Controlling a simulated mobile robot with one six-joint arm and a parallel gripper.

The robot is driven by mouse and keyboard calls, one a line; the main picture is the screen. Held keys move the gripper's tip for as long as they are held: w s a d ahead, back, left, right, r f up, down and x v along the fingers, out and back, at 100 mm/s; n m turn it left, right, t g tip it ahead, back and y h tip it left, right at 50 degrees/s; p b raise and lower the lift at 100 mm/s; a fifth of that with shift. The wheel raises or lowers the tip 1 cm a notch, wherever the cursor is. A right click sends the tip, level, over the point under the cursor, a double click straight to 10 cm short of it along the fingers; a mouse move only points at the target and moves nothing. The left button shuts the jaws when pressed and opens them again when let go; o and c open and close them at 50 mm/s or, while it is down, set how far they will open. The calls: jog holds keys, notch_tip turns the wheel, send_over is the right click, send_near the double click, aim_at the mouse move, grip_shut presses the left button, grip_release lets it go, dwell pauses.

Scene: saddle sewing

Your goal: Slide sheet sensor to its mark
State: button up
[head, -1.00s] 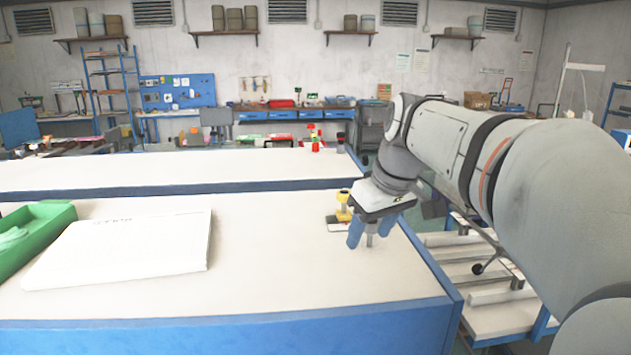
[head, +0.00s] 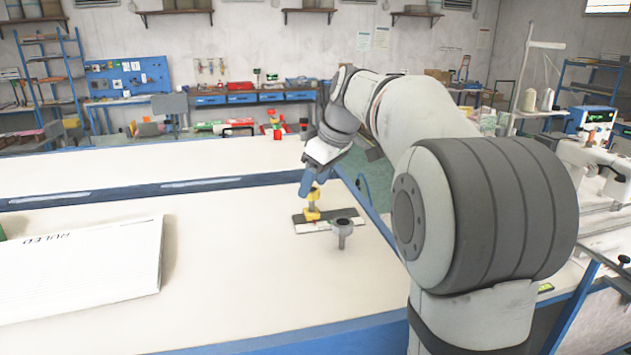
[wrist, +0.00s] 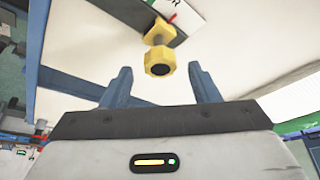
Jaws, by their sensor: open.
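The sheet sensor looks like a yellow block with a faceted yellow knob (head: 313,194) on top. It stands on a dark and white strip (head: 328,223) on the pale bench top. In the wrist view the knob (wrist: 160,61) has a dark centre, and a short red line (wrist: 172,18) shows on the strip just beyond the sensor. My gripper (head: 306,188) has blue fingers and is at the knob in the head view. In the wrist view its fingers are open on either side of the knob, with gaps to both.
A grey round-headed post (head: 342,232) stands just in front of the strip. A white box (head: 85,268) lies at the left of the bench. A second pale bench (head: 150,160) lies behind. The bench between box and strip is clear.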

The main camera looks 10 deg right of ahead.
jog(key=shift+w+a+f, duration=0.15)
jog(key=shift+a+f, duration=0.05)
jog(key=shift+f, duration=0.35)
jog(key=c, duration=1.1)
jog(key=shift+o, duration=0.2)
